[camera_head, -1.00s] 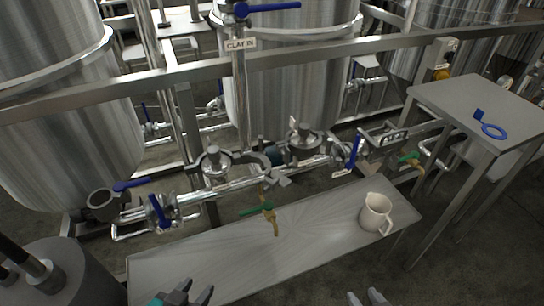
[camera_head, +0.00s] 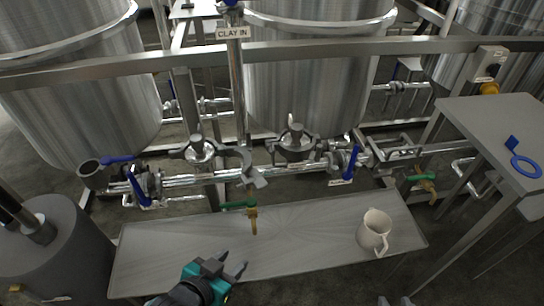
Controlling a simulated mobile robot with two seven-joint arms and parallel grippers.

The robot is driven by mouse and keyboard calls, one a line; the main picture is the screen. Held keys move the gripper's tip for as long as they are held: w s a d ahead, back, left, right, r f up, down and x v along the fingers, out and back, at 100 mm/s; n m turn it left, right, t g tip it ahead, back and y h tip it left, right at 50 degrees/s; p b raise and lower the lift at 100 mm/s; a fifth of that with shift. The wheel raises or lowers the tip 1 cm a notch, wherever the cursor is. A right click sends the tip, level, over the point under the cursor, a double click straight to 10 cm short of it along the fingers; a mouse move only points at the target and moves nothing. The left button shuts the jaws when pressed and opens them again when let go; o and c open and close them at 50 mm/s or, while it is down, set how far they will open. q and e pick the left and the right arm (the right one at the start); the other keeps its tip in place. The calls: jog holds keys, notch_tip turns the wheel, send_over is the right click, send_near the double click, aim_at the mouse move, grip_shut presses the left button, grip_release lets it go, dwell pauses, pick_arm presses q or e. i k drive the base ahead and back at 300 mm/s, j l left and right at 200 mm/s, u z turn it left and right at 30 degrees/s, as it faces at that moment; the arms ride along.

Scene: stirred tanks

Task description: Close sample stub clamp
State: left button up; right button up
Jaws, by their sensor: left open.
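A grey metal clamp (camera_head: 244,166) sits on the pipework in the middle, beside a capped round fitting (camera_head: 201,150). Its curved jaw stands swung out, so it looks open. A brass sample tap with a green handle (camera_head: 238,205) hangs just below it. Which fitting is the sample stub is not clear. My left gripper (camera_head: 238,268) is open and empty, over the front of the metal bench, nearer to me than the clamp and apart from it. My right gripper (camera_head: 395,301) shows only its two spread fingertips at the bottom edge, with nothing seen between them.
A cream jug (camera_head: 374,232) stands on the right of the bench (camera_head: 310,235). A second capped fitting (camera_head: 296,142) and blue valve levers (camera_head: 351,163) line the pipe. A grey cylinder (camera_head: 60,245) stands left.

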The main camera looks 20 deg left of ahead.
aim_at(243, 152)
jog(key=i+l, duration=0.15)
jog(key=l, duration=0.3)
jog(key=i+l+u, duration=0.1)
jog(key=l, duration=0.35)
jog(key=u, duration=1.2)
jog(key=l, duration=0.1)
